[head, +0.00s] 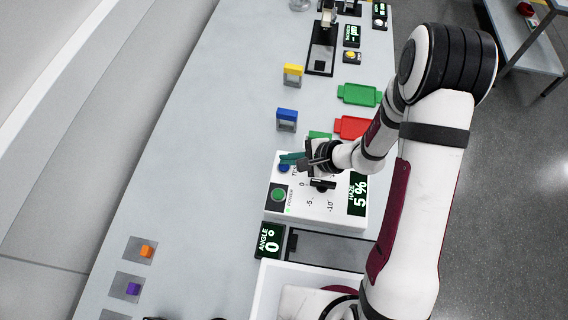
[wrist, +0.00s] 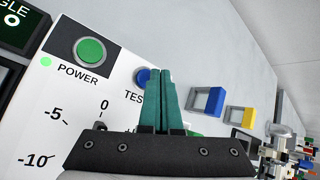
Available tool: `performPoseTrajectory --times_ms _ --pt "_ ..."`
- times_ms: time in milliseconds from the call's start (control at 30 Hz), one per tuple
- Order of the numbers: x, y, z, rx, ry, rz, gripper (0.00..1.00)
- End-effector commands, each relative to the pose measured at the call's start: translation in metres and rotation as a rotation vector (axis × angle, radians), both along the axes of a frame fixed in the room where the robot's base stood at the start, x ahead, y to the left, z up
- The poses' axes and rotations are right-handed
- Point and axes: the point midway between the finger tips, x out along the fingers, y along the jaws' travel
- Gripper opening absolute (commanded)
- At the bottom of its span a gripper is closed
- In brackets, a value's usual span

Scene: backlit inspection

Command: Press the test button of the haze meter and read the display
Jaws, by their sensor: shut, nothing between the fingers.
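The haze meter (head: 300,213) is a white box on the table, with its panel facing up. Its lit display (head: 358,193) reads HAZE 5 %. The blue test button (head: 284,168) is on the panel near the "TEST" label; in the wrist view the button (wrist: 142,76) is partly hidden behind the fingers. My gripper (head: 290,159) is shut and empty, with its teal fingertips (wrist: 159,72) beside the blue button. I cannot tell whether they touch it. The green power button (wrist: 90,52) sits left of it, with a lit green lamp.
An angle display (head: 268,241) reading 0° stands beside the meter. Blue (head: 286,119) and yellow (head: 292,74) blocks stand in holders beyond it. Green (head: 358,95) and red (head: 352,128) trays lie to the right. The table's left middle is clear.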

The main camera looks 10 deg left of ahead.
Motion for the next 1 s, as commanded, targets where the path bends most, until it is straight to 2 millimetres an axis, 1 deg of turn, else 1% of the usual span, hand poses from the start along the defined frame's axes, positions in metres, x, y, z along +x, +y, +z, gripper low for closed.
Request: performPoseTrajectory --times_ms 233,700,800,1000 --pt "0.0 0.0 0.002 0.0 -0.001 0.001 0.0" --pt "0.0 0.0 0.046 0.0 -0.002 0.001 0.0" --pt "0.0 0.0 0.05 0.0 -0.001 0.001 0.0" --pt "0.0 0.0 0.05 -0.001 0.001 0.001 0.0"
